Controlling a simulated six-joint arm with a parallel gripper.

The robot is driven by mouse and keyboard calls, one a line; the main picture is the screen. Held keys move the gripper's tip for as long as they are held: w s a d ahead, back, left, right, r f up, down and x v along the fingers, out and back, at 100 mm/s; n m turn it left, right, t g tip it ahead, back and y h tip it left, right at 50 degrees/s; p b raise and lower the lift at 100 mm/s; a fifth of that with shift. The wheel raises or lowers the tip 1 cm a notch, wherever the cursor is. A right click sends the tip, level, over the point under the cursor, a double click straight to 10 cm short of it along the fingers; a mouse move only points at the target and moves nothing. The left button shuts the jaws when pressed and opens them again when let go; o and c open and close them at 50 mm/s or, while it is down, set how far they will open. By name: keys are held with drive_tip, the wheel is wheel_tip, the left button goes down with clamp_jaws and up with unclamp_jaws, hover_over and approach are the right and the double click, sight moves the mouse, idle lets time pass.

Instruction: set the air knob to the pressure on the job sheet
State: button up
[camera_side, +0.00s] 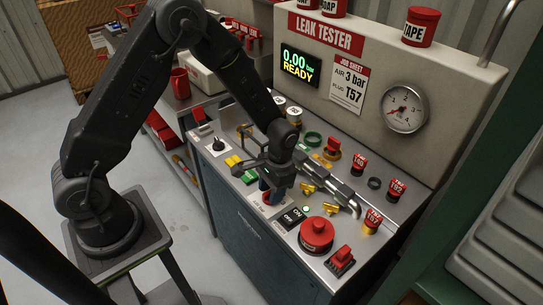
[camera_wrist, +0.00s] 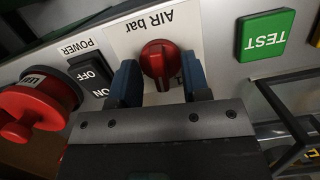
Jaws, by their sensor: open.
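The red air knob (camera_wrist: 159,58) sits on a white plate (camera_wrist: 121,42) lettered "AIR bar", upside down in the wrist view. My gripper (camera_wrist: 159,74) is open, with one blue finger on each side of the knob and gaps between. Most of the scale is hidden, so I cannot tell the setting. In the side view my gripper (camera_side: 272,191) is low over the bench and largely covers the knob. The job sheet (camera_side: 350,86) reads AIR 3 bar, PLUG T57. The display (camera_side: 300,65) reads 0.00 bar READY.
The POWER switch (camera_wrist: 90,73) and a large red button (camera_wrist: 35,105) are beside the knob; a green TEST button (camera_wrist: 266,36) is on the other side. A clamp rod (camera_side: 335,188) and T57 plug (camera_side: 373,219) stand to the right. A gauge (camera_side: 404,108) is on the back panel.

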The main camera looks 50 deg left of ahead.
drive_tip(key=shift+o, duration=0.2)
drive_tip(key=shift+s+f, duration=0.1)
drive_tip(key=shift+f, duration=0.15)
drive_tip(key=shift+c, duration=1.2)
drive_tip(key=shift+m+y, duration=0.5)
drive_tip(key=shift+m, duration=2.8)
drive_tip(key=shift+r+t, duration=0.1)
drive_tip(key=shift+t, duration=0.2)
drive_tip(key=shift+m+y, duration=0.3)
drive_tip(key=shift+m, duration=0.8)
drive_tip(key=shift+o, duration=1)
drive_tip(key=shift+w, duration=0.2)
